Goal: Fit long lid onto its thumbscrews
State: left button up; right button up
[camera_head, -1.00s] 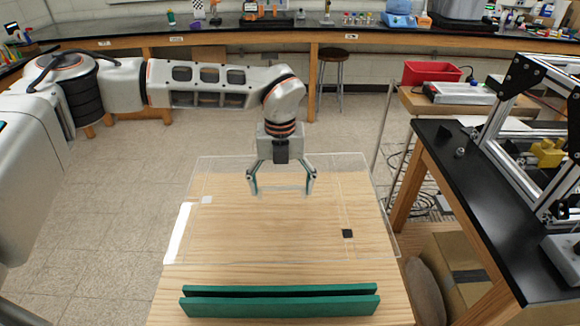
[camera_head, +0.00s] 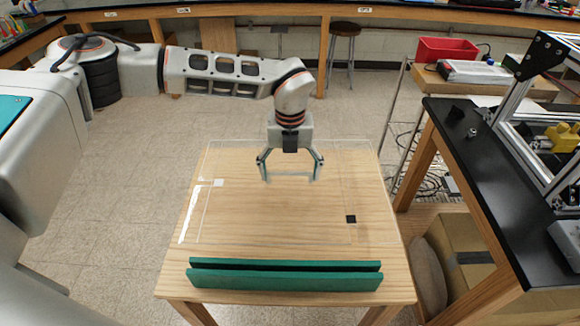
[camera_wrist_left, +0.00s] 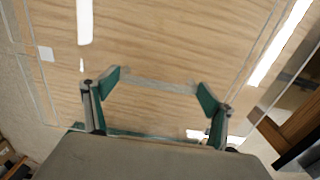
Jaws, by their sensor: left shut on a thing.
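The long lid looks to be the clear flat panel (camera_head: 250,225) over the wooden table. It is nearly invisible apart from its edges, a white glare streak, a white patch (camera_head: 218,183) and a black patch (camera_head: 351,219). My left gripper (camera_head: 290,178) is shut on a clear raised piece (camera_wrist_left: 160,86) in the panel's far half, with its fingers at that piece's two ends. I cannot tell whether the panel touches the table. No thumbscrews can be made out with certainty; the aluminium extrusion frame (camera_head: 508,97) stands at the right. My right gripper is out of view.
A green slotted holder (camera_head: 285,282) lies along the near edge of the wooden table (camera_head: 175,272). A black-topped bench (camera_head: 500,205) stands to the right, with a small dark knob (camera_head: 472,132) and the frame on it. Floor is open at the left.

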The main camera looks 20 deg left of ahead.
aim_at(290, 183)
pick_arm(q)
jog(key=shift+w+f+b, duration=0.1)
jog(key=shift+f+b, duration=0.2)
jog(key=shift+f, duration=0.5)
jog(key=shift+f+b, duration=0.5)
jog(key=shift+f, duration=0.5)
jog(key=shift+f+b, duration=0.3)
jog(key=shift+f, duration=0.35)
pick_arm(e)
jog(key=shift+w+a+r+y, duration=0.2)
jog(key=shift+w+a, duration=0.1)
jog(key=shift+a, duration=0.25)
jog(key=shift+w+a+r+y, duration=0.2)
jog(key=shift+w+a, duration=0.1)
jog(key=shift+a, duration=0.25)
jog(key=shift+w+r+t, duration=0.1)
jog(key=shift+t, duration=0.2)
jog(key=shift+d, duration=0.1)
